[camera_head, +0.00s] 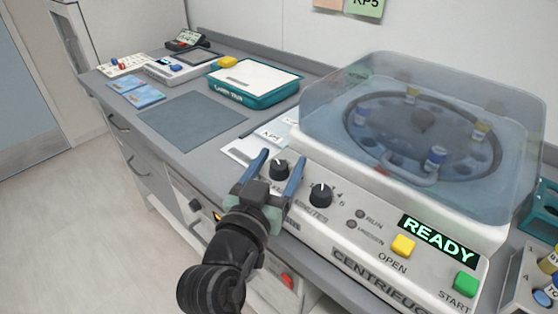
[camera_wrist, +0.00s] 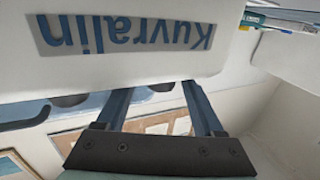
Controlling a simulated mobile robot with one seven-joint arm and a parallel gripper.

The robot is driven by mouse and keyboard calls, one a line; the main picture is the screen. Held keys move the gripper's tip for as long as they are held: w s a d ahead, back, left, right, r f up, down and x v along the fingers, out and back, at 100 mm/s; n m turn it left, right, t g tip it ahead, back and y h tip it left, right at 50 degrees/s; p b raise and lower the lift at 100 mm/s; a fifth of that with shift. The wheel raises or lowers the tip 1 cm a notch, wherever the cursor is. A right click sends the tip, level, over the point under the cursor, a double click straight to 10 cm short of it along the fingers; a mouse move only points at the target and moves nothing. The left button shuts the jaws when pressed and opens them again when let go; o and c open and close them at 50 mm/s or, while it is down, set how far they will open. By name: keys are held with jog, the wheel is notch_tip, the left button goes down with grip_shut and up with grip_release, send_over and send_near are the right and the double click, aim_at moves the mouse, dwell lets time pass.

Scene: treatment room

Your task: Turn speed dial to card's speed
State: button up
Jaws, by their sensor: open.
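The white centrifuge (camera_head: 335,255) stands on the counter at the right of the head view. Its front panel has two black dials with white pointer marks. The left dial (camera_head: 279,168) shows between my fingers; its label is hidden by my gripper. The right dial (camera_head: 321,195), with numbers around it, has "MINUTES" printed below. My gripper (camera_head: 283,154) is open in front of the left dial; contact cannot be told. The wrist view shows both fingers (camera_wrist: 155,88) apart below an upside-down "Kuvralin" label (camera_wrist: 120,37). A white printed card (camera_head: 272,131) lies behind the dials, its text unreadable.
The panel also has a READY display (camera_head: 437,238), a yellow OPEN button (camera_head: 403,245) and a green START button (camera_head: 465,283). A clear lid (camera_head: 340,90) covers the rotor. A teal tray (camera_head: 254,98) and a grey mat (camera_head: 190,121) lie left. A tube rack stands at the right edge.

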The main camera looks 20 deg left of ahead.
grip_shut()
dwell(0.4)
jog(key=shift+f+h+b, duration=0.15)
jog(key=shift+h+b, duration=0.15)
jog(key=shift+b, duration=0.4)
jog(key=shift+f+m+h+b, duration=0.15)
jog(key=shift+m+h+b, duration=0.55)
jog(key=shift+b, duration=0.5)
jog(key=m+h+b, duration=0.2)
jog(key=h+b, duration=0.1)
jog(key=b, duration=0.1)
jog(key=shift+a+g, duration=0.1)
jog(key=shift+g, duration=0.2)
jog(key=m+g+h+b, duration=0.1)
jog(key=m+h+b, duration=0.1)
jog(key=h+b, duration=0.1)
jog(key=shift+h, duration=0.3)
jog(key=shift+r+m+g+h+b, duration=0.25)
jog(key=shift+m+g+h+b, duration=0.7)
jog(key=shift+m+h, duration=0.4)
jog(key=shift+h, duration=0.35)
